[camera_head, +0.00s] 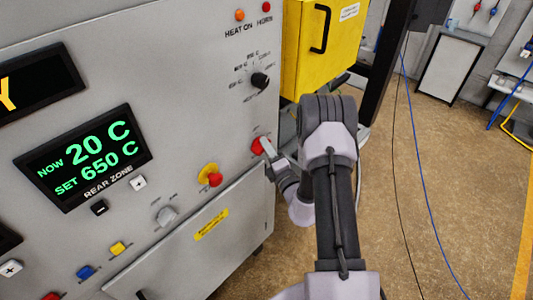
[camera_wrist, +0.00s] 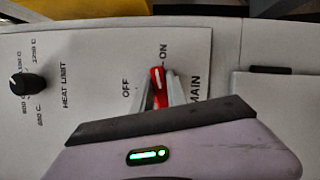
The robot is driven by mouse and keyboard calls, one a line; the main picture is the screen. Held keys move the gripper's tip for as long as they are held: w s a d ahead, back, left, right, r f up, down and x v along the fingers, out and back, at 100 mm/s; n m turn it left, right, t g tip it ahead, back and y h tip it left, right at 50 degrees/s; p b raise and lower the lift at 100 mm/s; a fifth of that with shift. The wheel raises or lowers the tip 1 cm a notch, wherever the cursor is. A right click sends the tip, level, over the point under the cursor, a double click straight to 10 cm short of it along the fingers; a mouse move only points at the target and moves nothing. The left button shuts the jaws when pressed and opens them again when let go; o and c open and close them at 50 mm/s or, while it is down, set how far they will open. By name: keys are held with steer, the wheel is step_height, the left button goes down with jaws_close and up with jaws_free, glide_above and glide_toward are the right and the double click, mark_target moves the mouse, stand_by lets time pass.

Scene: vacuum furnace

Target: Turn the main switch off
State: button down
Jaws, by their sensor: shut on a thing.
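The main switch (camera_head: 260,142) is a red rotary handle low on the right side of the grey control panel. In the wrist view, the red main switch (camera_wrist: 157,76) has a pale line that points up towards the ON label, with OFF to its left and MAIN to its right. My gripper (camera_head: 266,149) is at the switch. In the wrist view, my gripper (camera_wrist: 158,93) has one finger on each side of the handle and is shut on it. The fingers hide part of the handle and its base.
A black heat limit knob (camera_wrist: 27,84) sits left of the switch. A red mushroom button (camera_head: 215,180) on a yellow base is left of my gripper. A yellow cabinet (camera_head: 312,50) stands beyond the panel's right edge. Open floor (camera_head: 400,200) lies to the right.

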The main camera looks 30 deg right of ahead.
steer(key=n+t+b, duration=0.1)
steer(key=n+b, duration=0.1)
steer(key=b, duration=0.1)
steer(key=n+y+b, duration=0.1)
steer(key=n+b, duration=0.2)
steer(key=b, duration=0.1)
steer(key=shift+f+t, duration=0.2)
steer(key=shift+t, duration=0.2)
steer(key=n+y+b, duration=0.2)
steer(key=n+b, duration=0.2)
steer(key=b, duration=0.1)
steer(key=shift+r+n+t, duration=0.1)
steer(key=shift+n+t, duration=0.3)
steer(key=n+y+b, duration=0.1)
steer(key=n+b, duration=0.2)
steer(key=n+y+b, duration=0.2)
steer(key=n+b, duration=0.1)
steer(key=shift+s+a+r, duration=0.1)
steer(key=shift+a+r, duration=0.05)
steer(key=shift+r, duration=0.05)
steer(key=shift+a+r+n+y+b, duration=0.1)
steer(key=shift+r+n+y+b, duration=0.1)
steer(key=shift+n+y+b, duration=1.4)
steer(key=shift+r+n+h, duration=0.1)
steer(key=shift+n+h, duration=0.3)
steer(key=shift+n, duration=0.1)
steer(key=c, duration=1.4)
jaws_free()
steer(key=shift+o, duration=0.4)
